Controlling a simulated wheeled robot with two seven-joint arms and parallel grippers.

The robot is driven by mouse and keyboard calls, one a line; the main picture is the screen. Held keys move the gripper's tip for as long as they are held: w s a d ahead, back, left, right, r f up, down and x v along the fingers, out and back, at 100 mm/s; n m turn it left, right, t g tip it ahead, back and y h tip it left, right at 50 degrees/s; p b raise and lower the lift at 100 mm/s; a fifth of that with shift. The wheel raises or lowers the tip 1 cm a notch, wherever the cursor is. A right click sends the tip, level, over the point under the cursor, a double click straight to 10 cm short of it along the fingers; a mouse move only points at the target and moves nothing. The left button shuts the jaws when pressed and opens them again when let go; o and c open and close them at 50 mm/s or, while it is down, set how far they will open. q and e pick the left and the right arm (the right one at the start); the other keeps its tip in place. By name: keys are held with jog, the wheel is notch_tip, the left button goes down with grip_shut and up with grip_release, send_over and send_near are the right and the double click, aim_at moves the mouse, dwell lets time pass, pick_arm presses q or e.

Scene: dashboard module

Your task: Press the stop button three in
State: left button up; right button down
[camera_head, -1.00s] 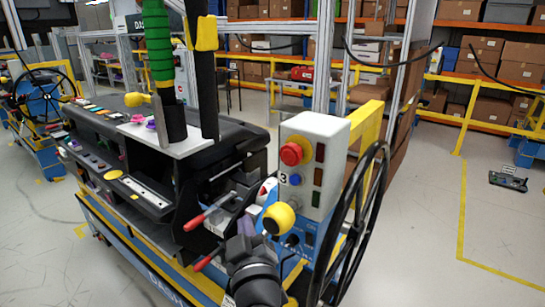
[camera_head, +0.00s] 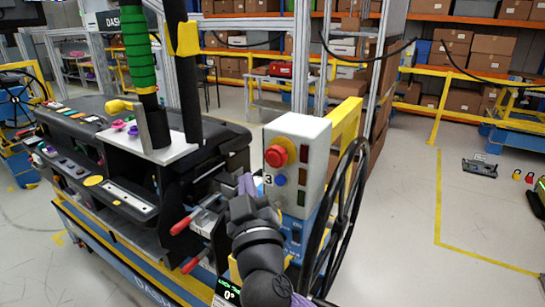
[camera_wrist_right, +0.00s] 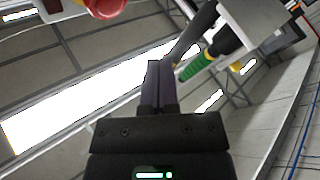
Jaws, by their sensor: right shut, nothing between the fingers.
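Part of a red button also shows at the top left edge of the right wrist view (camera_wrist_right: 105,5). My right gripper (camera_head: 246,183) is shut and empty, with its purple-grey fingers pointing up. It is below and to the left of the stop button in the head view, apart from it. The closed fingers also show in the right wrist view (camera_wrist_right: 158,80). My left gripper is not in view.
A blue button (camera_head: 280,180) is just below the stop button. Dark rectangular switches (camera_head: 304,154) line the box's right side. A black steering wheel (camera_head: 345,215) stands to the right. Red-handled levers (camera_head: 181,226) and a green-gripped lever (camera_head: 139,50) are to the left.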

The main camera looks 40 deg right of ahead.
aim_at(265, 153)
jog(key=shift+w+d, duration=0.35)
jog(key=shift+d, duration=0.45)
jog(key=shift+w+d, duration=0.35)
jog(key=shift+d, duration=0.45)
jog(key=shift+w+d, duration=0.35)
jog(key=shift+d, duration=0.45)
jog(key=shift+w+d, duration=0.15)
jog(key=shift+d, duration=0.25)
jog(key=shift+w+d, duration=0.1)
jog(key=shift+d, duration=0.25)
dwell(0.6)
jog(key=shift+s+a, duration=0.25)
jog(key=shift+a, duration=0.5)
